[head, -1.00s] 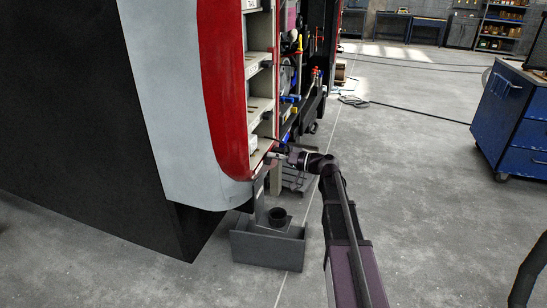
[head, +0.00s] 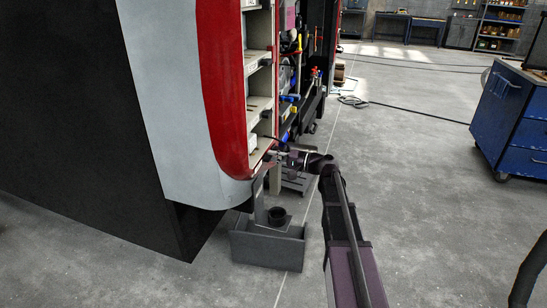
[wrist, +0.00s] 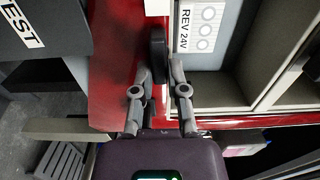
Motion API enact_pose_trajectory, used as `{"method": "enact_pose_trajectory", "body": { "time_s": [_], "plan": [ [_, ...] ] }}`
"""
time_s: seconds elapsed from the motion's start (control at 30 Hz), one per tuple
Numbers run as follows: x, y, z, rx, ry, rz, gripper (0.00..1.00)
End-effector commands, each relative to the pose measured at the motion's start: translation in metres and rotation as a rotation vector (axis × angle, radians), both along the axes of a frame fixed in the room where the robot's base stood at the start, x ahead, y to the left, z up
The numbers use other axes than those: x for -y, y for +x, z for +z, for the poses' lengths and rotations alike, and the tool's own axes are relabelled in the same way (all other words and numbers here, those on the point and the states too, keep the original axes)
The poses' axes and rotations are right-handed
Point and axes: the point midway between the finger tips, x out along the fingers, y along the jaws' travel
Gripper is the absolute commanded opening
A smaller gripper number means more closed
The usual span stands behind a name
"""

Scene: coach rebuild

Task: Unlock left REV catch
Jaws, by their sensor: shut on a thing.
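In the wrist view a black catch (wrist: 158,48) stands upright at the edge of the red frame, just left of a panel labelled REV 24V (wrist: 199,28). My gripper (wrist: 161,76) has its two grey fingers on either side of the catch's lower end and is shut on it. In the head view my gripper (head: 282,150) is at the coach's red lower corner; it is small there and the catch cannot be made out.
The red and grey coach body (head: 222,110) stands left of my arm, with open shelves (head: 258,105) beside it. A grey open box (head: 268,247) with a black cup sits below. A blue drawer cabinet (head: 512,120) stands right.

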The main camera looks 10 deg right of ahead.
Motion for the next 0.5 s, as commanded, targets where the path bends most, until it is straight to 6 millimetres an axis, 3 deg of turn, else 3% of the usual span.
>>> {"method": "enact_pose_trajectory", "body": {
  "time_s": [0.5],
  "plan": [
    [-0.0005,-0.0002,-0.0005,-0.031,0.018,0.002,0.0]
  ]
}}
